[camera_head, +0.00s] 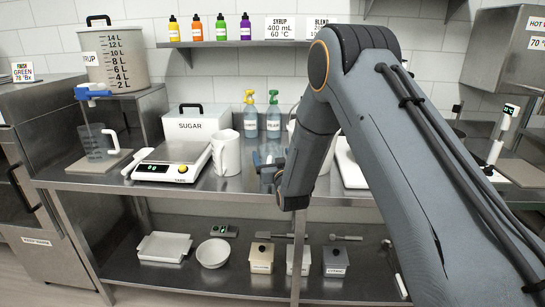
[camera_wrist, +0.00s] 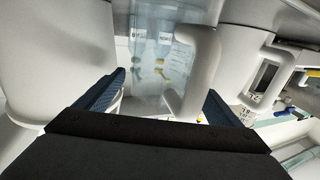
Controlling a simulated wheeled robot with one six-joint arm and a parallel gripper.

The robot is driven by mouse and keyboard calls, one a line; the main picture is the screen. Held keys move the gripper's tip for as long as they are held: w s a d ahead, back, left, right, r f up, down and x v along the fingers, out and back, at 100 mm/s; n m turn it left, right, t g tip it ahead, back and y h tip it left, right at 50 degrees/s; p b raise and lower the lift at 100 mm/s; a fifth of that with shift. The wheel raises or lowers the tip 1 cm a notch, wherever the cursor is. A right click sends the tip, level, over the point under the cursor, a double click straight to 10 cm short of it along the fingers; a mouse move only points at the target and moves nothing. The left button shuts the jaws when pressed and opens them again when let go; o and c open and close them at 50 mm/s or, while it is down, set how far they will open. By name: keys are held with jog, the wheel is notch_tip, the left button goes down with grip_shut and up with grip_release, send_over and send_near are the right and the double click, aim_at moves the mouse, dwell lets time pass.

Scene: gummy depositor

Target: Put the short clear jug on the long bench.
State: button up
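A clear jug with a pale handle (camera_wrist: 200,72) shows in the middle of the wrist view, with two spray bottles visible behind or through it. In the head view it is mostly hidden by my arm. My gripper (camera_wrist: 163,88) has its two blue fingers wide apart, on either side of the handle, which is nearer the right finger; I see no grip on it. In the head view my gripper (camera_head: 271,163) is low over the long steel bench (camera_head: 235,188). Another clear, graduated jug (camera_head: 97,145) stands under the syrup tank's tap at the left.
A white jug (camera_head: 227,155) stands close left of my gripper, beside a scale (camera_head: 172,162). Spray bottles (camera_head: 273,117) and a sugar box (camera_head: 190,125) stand behind. White vessels are close on both sides in the wrist view. Bare bench lies along the front edge.

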jog(key=shift+r, duration=0.1)
jog(key=shift+s, duration=0.2)
jog(key=b+v, duration=0.3)
jog(key=v, duration=0.9)
jog(key=s+d+f+m+g+h, duration=0.1)
jog(key=s+d+f+g+h, duration=0.1)
jog(key=s+d+f+g, duration=0.3)
jog(key=s+d+f+g+h, duration=0.1)
jog(key=s+d+g, duration=0.2)
jog(key=d, duration=0.3)
jog(key=s+d+m+g+h, duration=0.1)
jog(key=s+d+g, duration=0.3)
jog(key=s, duration=0.8)
jog(key=s+d+m+g, duration=0.1)
jog(key=s+d+g, duration=0.4)
jog(key=s, duration=0.8)
jog(key=shift+s+f+h, duration=0.2)
jog(key=shift+f+h, duration=0.1)
jog(key=shift+h, duration=0.1)
